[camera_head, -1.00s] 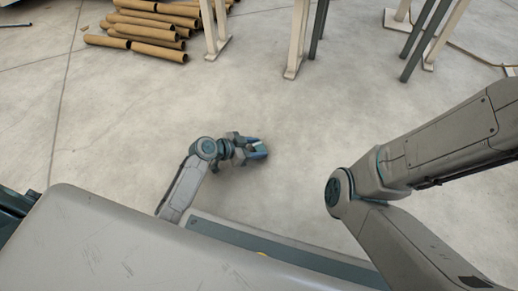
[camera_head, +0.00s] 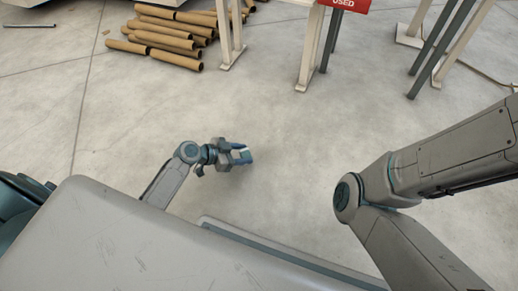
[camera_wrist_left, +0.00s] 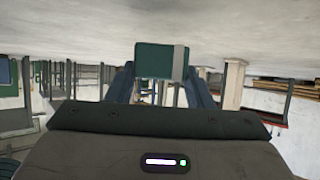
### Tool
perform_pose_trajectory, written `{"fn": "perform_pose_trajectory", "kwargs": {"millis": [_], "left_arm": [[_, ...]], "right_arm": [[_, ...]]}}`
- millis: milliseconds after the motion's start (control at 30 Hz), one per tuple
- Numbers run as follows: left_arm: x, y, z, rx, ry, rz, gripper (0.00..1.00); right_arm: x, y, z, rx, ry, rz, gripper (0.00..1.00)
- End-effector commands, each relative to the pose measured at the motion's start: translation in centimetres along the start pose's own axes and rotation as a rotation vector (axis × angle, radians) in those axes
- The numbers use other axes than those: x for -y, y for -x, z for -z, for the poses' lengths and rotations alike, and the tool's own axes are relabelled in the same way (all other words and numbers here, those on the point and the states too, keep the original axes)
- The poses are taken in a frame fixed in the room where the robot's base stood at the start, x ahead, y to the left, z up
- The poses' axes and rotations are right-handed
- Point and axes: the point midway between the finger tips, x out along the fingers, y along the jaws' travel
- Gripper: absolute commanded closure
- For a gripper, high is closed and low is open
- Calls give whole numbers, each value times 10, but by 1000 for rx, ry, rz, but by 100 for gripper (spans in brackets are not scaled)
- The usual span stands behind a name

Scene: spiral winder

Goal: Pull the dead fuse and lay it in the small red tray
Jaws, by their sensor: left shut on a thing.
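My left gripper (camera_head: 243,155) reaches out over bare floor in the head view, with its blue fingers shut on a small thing. In the left wrist view that thing is a dark green block with a grey band (camera_wrist_left: 160,61) near one end, held between the two blue fingers; it looks like the fuse. My right arm's links come in from the right in the head view, but its gripper is out of the picture.
Brown cardboard tubes (camera_head: 165,31) lie stacked on the floor at the upper left. A cable lies at the upper right. The floor between is clear.

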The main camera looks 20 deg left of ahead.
Motion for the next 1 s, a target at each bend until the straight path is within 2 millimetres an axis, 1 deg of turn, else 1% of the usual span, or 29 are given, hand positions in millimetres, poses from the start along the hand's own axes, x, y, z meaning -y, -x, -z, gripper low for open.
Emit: {"fn": "perform_pose_trajectory", "kwargs": {"millis": [33,100,200,300,400,533,833,933,967,1000], "left_arm": [[4,16,-4,7,0,0,76],[9,31,-10,6,1,1,76],[14,48,-19,5,0,0,76],[18,60,-25,2,1,0,76],[20,67,-28,0,1,0,76],[21,71,-31,0,0,1,76],[21,71,-30,-1,0,0,76],[17,69,-20,-4,-2,-5,76],[15,67,-13,-6,-4,-8,76],[10,65,-2,-7,-7,-12,76]], "right_arm": [[2,-8,-4,0,0,0,44],[4,-12,-6,-1,1,0,44],[4,-15,-8,-2,2,1,44],[5,-18,-9,-2,2,1,44],[6,-19,-10,-2,2,1,44],[6,-19,-10,-2,2,1,44],[6,-19,-10,-2,5,4,44],[5,-18,-14,7,13,9,44],[5,-18,-15,13,19,12,44],[5,-17,-18,23,28,18,44]]}}
